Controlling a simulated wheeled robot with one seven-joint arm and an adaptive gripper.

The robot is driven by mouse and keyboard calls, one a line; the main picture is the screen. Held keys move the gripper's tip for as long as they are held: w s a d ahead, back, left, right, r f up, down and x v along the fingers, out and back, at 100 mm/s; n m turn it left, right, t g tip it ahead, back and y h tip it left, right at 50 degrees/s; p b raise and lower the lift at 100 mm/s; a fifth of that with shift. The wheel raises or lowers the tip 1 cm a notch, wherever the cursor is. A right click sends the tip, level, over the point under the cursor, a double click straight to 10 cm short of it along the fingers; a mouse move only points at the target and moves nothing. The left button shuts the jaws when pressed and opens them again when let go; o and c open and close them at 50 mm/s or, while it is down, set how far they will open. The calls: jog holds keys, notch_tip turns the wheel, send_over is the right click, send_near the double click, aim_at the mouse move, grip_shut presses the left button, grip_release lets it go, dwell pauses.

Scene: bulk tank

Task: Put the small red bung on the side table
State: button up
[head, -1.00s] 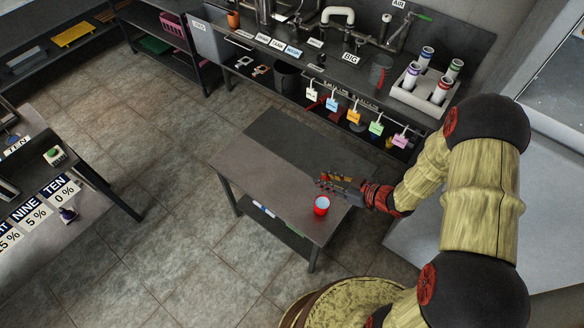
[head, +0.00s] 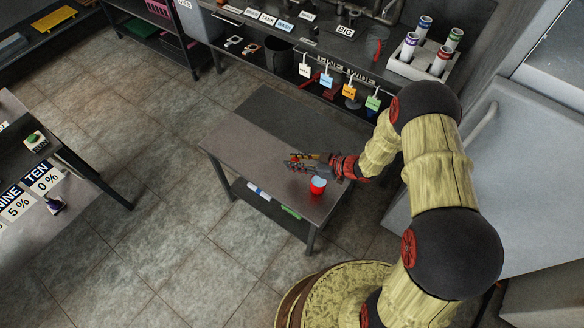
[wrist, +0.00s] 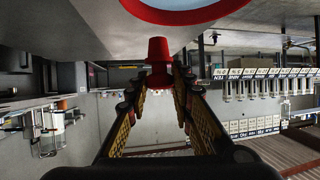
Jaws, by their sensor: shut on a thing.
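The small red bung (wrist: 158,52) is between my fingertips in the wrist view. In the head view only a small bit of red shows at the tips. My gripper (head: 293,161) is shut on it, over the grey side table (head: 232,147). I cannot tell whether the bung touches the tabletop. The table has a darker panel on its far part.
A red cup (head: 318,188) with a pale blue inside stands on the table's near right part, close beside my gripper; its rim (wrist: 165,14) crosses the top of the wrist view. The table's left part is clear. A counter with a bottle rack (head: 420,62) stands behind.

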jog(key=shift+w+a+f+b, duration=0.15)
jog(key=shift+w+a+f, duration=0.1)
jog(key=shift+f, duration=0.15)
jog(key=shift+w+a+f+b, duration=0.15)
jog(key=shift+w+f, duration=0.1)
jog(key=shift+f, duration=0.15)
jog(key=shift+w+a+f+b, duration=0.1)
jog(key=shift+f+b, duration=0.25)
jog(key=shift+f, duration=0.5)
jog(key=shift+w+a+f+b, duration=0.1)
jog(key=shift+f+b, duration=0.2)
jog(key=shift+f, duration=0.55)
jog(key=shift+f, duration=0.2)
jog(key=o, duration=0.9)
jog(key=shift+r, duration=0.15)
